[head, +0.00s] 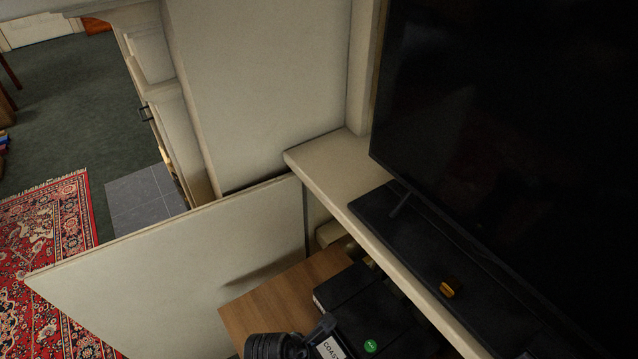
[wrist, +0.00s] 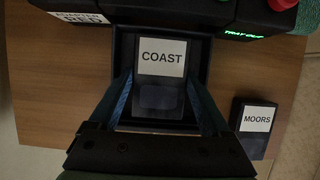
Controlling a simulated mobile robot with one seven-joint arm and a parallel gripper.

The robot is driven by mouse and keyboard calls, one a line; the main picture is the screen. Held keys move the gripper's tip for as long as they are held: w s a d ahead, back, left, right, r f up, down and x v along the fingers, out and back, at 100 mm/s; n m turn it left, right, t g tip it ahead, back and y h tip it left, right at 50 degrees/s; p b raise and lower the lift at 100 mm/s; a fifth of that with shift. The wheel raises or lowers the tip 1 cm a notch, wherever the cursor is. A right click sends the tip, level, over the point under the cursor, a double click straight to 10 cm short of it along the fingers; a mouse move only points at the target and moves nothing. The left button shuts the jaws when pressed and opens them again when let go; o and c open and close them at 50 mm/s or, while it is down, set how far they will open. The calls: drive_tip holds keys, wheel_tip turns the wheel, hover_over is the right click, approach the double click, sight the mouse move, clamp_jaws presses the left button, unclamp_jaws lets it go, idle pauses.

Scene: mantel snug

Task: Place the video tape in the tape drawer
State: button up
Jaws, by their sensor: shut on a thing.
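My gripper (wrist: 160,82) is shut on the sides of a black video tape (wrist: 161,98) with a white label reading COAST; the label also shows in the head view (head: 331,348). Under and around the tape is a dark rectangular tray (wrist: 121,48), apparently the tape drawer, pulled out from a black machine (wrist: 245,22) with a green-lit TRAY OUT sign. The tape lies within the tray's outline. I cannot tell whether it touches the tray floor. A second black tape (wrist: 254,144), labelled MOORS, lies on the wood to the right, apart from my gripper.
The wooden surface (wrist: 50,110) is clear on the left in the wrist view. The machine has a red button (wrist: 281,4). In the head view, a cream panel (head: 190,260) stands at left, and a mantel shelf (head: 335,170) with a large dark screen (head: 510,130) overhangs at right.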

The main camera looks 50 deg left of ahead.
drive_tip(key=shift+f, duration=0.1)
drive_tip(key=o, duration=1.3)
drive_tip(key=shift+c, duration=0.2)
drive_tip(key=p+v, duration=0.3)
drive_tip(key=v, duration=0.9)
